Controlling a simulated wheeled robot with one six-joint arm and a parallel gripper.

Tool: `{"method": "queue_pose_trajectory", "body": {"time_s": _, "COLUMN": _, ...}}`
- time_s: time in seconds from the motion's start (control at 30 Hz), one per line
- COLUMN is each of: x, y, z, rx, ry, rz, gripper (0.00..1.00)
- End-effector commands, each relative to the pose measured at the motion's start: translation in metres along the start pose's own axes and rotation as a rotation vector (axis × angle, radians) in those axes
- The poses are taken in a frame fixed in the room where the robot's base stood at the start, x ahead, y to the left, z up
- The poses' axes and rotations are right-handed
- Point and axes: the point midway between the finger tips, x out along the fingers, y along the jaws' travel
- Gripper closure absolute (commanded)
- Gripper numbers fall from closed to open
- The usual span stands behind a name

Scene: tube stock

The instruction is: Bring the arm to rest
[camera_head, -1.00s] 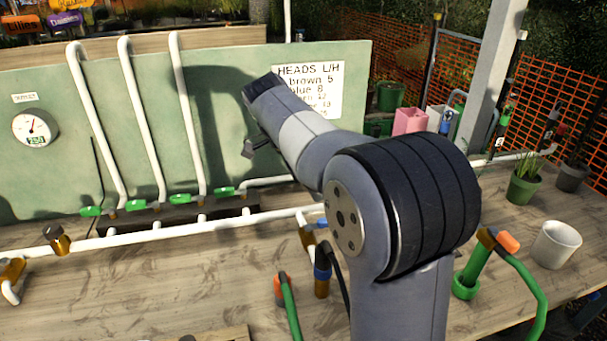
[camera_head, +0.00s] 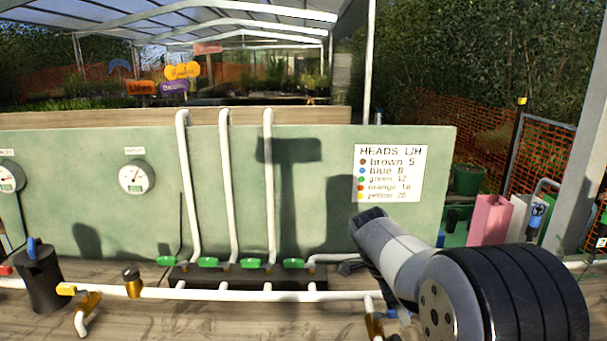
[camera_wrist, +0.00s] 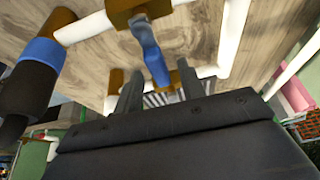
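My arm (camera_head: 395,258) reaches in from the lower right of the head view, bent at a large black-ringed joint. Its far link slants up and left in front of the green panel. My gripper (camera_wrist: 160,80) shows in the wrist view with its two dark fingers apart and nothing held between them. Beyond the fingers are white pipe and a brass valve with a blue lever (camera_wrist: 150,50). In the head view the fingers are mostly hidden behind the arm and cannot be made out clearly.
The green panel (camera_head: 80,220) carries a gauge (camera_head: 136,177) and a heads chart (camera_head: 388,174). White pipes with green-handled valves (camera_head: 250,263) run along the bench. A black cylinder (camera_head: 38,280) stands at left. Pink (camera_head: 490,220) and green containers stand at right by an orange fence.

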Motion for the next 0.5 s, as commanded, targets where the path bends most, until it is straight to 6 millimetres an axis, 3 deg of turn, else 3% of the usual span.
{"method": "queue_pose_trajectory", "body": {"time_s": 0.27, "x": -0.003, "y": 0.000, "z": 0.000, "rx": 0.002, "ry": 0.000, "rz": 0.000, "gripper": 0.62}}
{"method": "queue_pose_trajectory", "body": {"time_s": 0.5, "x": -0.032, "y": -0.001, "z": 0.001, "rx": 0.011, "ry": -0.001, "rz": 0.001, "gripper": 0.62}}
